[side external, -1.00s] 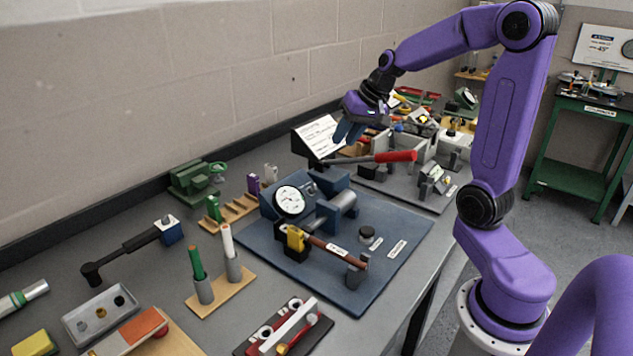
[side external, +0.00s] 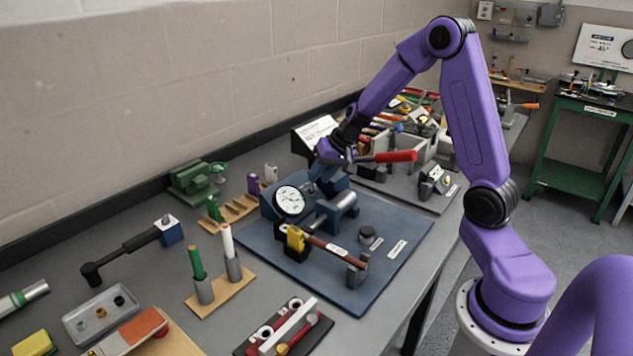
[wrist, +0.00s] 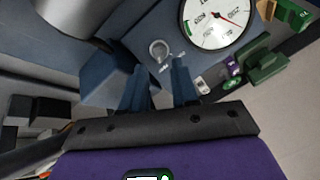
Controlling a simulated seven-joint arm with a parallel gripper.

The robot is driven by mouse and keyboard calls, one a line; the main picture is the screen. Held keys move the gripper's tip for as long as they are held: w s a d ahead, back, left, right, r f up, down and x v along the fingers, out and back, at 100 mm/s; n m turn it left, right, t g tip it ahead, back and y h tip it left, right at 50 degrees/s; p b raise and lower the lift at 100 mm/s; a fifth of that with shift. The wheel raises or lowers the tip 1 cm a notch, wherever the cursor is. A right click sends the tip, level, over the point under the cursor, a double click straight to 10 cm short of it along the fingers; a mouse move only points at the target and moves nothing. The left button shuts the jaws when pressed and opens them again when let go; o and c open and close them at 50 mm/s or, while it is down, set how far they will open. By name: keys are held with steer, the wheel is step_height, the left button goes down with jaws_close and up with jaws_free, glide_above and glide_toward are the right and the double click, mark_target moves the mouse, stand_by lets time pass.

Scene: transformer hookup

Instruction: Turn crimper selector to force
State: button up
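The crimper has a blue body on a blue base plate (side external: 385,255), with a white round gauge (side external: 290,201) at its front. The gauge also shows at the top of the wrist view (wrist: 218,20). A small round grey knob (wrist: 159,50), seemingly the selector, sits on the blue face beside the gauge, with small lettering next to it. Its setting is too small to read. My gripper (wrist: 160,78) points at this knob with its two blue fingers apart and nothing between them. The knob lies just beyond the fingertips. In the side view my gripper (side external: 320,178) is low behind the gauge, hiding the knob.
A red-handled lever (side external: 395,156) sticks out to the right of my gripper. A wooden rack (side external: 229,211) with green and purple pieces is at left. A white sign (side external: 317,132) stands behind.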

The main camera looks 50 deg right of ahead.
mark_target(311, 188)
steer(key=shift+x, duration=1.6)
jaws_close()
steer(key=n, duration=0.4)
steer(key=n+h, duration=0.1)
steer(key=n, duration=0.1)
steer(key=shift+a, duration=0.35)
steer(key=n, duration=0.3)
steer(key=n+h, duration=0.1)
steer(key=shift+a+n, duration=0.25)
steer(key=shift+n, duration=0.45)
